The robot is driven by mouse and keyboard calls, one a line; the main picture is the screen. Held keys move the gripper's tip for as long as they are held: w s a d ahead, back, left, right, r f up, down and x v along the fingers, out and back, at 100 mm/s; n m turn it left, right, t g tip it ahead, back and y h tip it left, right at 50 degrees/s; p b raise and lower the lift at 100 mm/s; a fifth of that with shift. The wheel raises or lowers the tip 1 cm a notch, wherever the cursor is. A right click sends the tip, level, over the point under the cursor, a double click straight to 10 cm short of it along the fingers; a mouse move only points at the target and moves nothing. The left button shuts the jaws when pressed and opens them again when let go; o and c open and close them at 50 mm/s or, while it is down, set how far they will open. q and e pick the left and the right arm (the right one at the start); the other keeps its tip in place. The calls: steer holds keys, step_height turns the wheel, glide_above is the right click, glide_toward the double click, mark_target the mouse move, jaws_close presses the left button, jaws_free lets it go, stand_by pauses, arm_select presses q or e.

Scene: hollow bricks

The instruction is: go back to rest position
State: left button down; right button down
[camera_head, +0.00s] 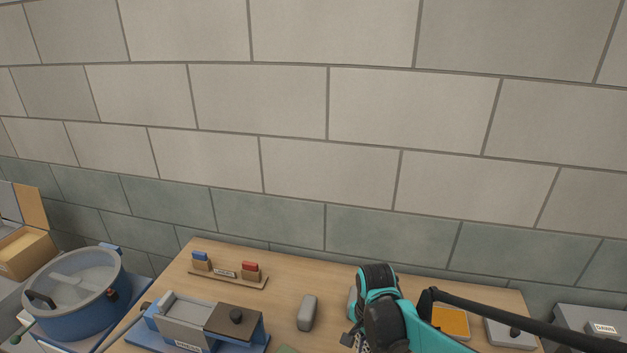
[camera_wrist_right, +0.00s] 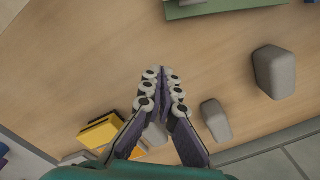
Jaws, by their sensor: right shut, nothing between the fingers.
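My right arm reaches over the wooden table (camera_head: 285,290) in the head view, with its teal and black wrist near the middle right. The right gripper (camera_wrist_right: 160,74) shows in the right wrist view, its fingertips together and nothing between them. In the head view its fingers are mostly hidden at the bottom edge. Bare tabletop shows around the fingertips. A grey rounded block (camera_head: 307,313) stands left of my wrist in the head view. The right wrist view shows a larger grey block (camera_wrist_right: 274,72) and a smaller grey block (camera_wrist_right: 216,120), both apart from the fingers. My left gripper is out of view.
A blue-and-grey device (camera_head: 188,322) and a wooden rack (camera_head: 215,272) with blue and red pieces stand on the table's left. A blue drum (camera_head: 78,295) is further left. A yellow-orange item (camera_head: 450,322) and a grey box (camera_head: 590,325) are right. A block wall stands behind.

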steer(key=s+d+r+n+t+b, duration=0.2)
steer(key=s+n+t, duration=0.1)
steer(key=s+n, duration=0.2)
steer(key=s+d+r+n+t+b, duration=0.1)
steer(key=s+r+n+t+b, duration=0.1)
steer(key=s+n, duration=0.4)
steer(key=shift+d+r+n+t, duration=0.3)
steer(key=shift+d+r+t, duration=0.1)
steer(key=shift+t, duration=0.5)
steer(key=shift+s, duration=0.1)
